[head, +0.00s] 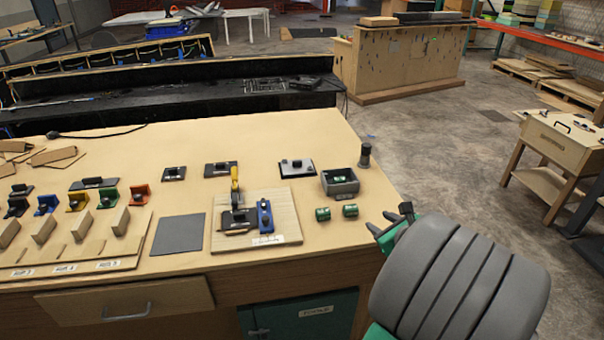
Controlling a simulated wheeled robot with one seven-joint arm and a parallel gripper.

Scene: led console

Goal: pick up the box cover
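A flat dark plate with a small knob and a pale edge (297,168) lies on the wooden table (262,133); it looks like the box cover, lying flat.
Similar dark plates (220,169) lie further left.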

